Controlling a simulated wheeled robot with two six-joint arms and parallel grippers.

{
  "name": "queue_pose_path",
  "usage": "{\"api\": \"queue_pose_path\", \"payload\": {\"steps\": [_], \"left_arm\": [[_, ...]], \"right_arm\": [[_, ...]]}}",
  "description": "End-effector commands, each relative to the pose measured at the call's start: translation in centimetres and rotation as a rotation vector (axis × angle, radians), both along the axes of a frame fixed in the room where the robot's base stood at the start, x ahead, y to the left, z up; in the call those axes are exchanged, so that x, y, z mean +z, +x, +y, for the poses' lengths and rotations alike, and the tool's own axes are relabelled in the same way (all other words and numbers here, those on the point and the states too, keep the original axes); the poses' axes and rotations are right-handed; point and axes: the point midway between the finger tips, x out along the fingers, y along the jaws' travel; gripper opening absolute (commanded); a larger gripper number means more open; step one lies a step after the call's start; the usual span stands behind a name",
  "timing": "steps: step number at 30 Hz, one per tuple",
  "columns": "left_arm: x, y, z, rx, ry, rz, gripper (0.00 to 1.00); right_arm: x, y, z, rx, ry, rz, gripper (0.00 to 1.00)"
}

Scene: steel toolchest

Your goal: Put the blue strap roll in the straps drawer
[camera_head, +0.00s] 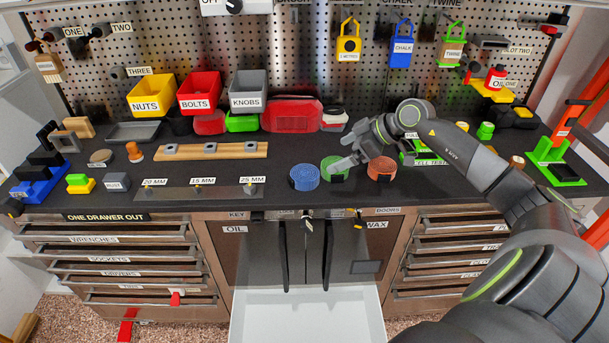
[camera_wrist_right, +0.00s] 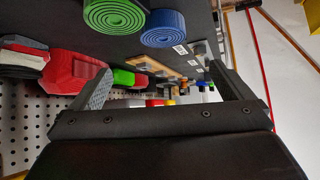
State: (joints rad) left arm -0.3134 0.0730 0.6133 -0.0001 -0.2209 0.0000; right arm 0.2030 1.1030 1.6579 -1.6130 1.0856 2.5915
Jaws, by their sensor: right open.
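The blue strap roll (camera_head: 304,178) lies flat on the dark worktop, left of a green roll (camera_head: 334,167) and a red-brown roll (camera_head: 382,169). My right gripper (camera_head: 340,156) is open and empty, above the worktop by the green roll. In the right wrist view the blue roll (camera_wrist_right: 163,29) and the green roll (camera_wrist_right: 116,13) show beyond the open fingers (camera_wrist_right: 165,85). No label reading straps is legible. The left drawer stack (camera_head: 122,255) has labels such as wrenches, sockets and drivers; the right stack's (camera_head: 445,250) labels are too small to read. My left gripper is not in view.
A wooden block strip (camera_head: 210,151) and a steel strip (camera_head: 190,193) lie left of the rolls. Labelled bins (camera_head: 200,92) hang behind. Below the oil and wax doors (camera_head: 305,245), a white open-topped shape (camera_head: 305,315) sticks out; I cannot tell if it is a drawer.

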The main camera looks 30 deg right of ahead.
Motion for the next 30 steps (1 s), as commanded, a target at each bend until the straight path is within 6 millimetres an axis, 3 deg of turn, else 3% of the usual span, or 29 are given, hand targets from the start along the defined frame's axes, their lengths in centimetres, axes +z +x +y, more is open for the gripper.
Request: {"api": "queue_pose_path", "payload": {"steps": [5,13,30], "left_arm": [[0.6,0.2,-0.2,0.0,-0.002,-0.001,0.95],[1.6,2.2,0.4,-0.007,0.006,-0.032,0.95],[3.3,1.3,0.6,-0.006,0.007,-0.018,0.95]], "right_arm": [[-1.5,1.5,1.2,0.001,0.007,-0.001,0.99],[-4.2,3.8,3.0,0.002,0.007,0.0,0.99],[-7.9,6.4,5.5,0.001,0.007,0.001,0.99]]}}
